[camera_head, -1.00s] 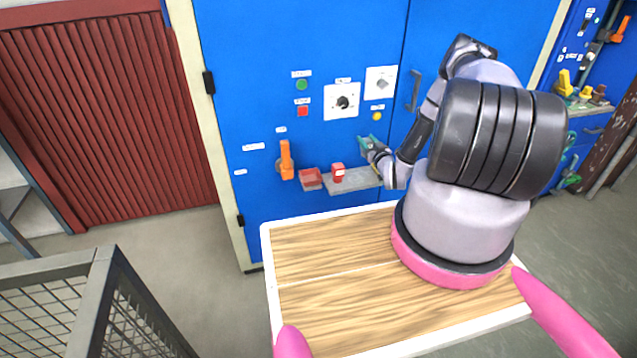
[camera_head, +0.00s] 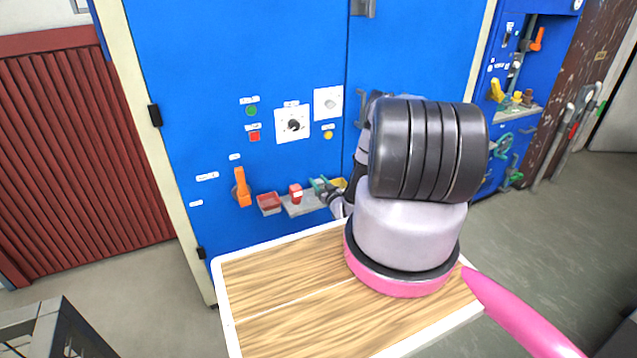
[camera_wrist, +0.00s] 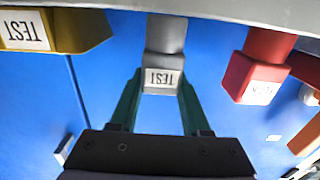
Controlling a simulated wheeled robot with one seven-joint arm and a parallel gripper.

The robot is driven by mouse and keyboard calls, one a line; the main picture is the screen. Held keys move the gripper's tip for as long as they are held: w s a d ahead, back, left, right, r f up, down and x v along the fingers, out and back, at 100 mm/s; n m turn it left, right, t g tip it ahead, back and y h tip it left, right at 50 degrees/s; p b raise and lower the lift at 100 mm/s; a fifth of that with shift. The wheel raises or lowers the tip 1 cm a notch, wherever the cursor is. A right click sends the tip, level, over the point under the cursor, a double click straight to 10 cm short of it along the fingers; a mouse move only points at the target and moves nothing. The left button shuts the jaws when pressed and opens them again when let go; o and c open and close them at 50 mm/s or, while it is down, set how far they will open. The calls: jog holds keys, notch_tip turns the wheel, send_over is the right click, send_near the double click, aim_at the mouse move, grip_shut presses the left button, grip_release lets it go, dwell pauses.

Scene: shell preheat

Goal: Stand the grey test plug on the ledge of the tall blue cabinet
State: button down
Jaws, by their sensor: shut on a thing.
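The grey test plug (camera_wrist: 164,62) is between the fingers of my gripper (camera_wrist: 160,95) in the wrist view, which is upside down. My gripper is shut on its block end, which carries a TEST label. The plug's round end reaches the grey ledge (camera_wrist: 220,10), but I cannot tell whether it touches. In the head view my gripper (camera_head: 320,187) is at the right part of the ledge (camera_head: 300,207) of the tall blue cabinet (camera_head: 230,60). The plug is too small to make out there.
A red plug (camera_head: 295,192) stands on the ledge, left of my gripper, beside a red bin (camera_head: 269,204). A yellow test plug (camera_wrist: 60,28) is on the gripper's other side. An orange handle (camera_head: 242,188) sticks out farther left. A wooden-topped surface (camera_head: 290,290) is below.

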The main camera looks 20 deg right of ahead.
jog(key=shift+f, duration=0.1)
jog(key=shift+c, duration=1.8)
grip_release()
jog(key=s, duration=1.2)
jog(key=shift+d, duration=0.2)
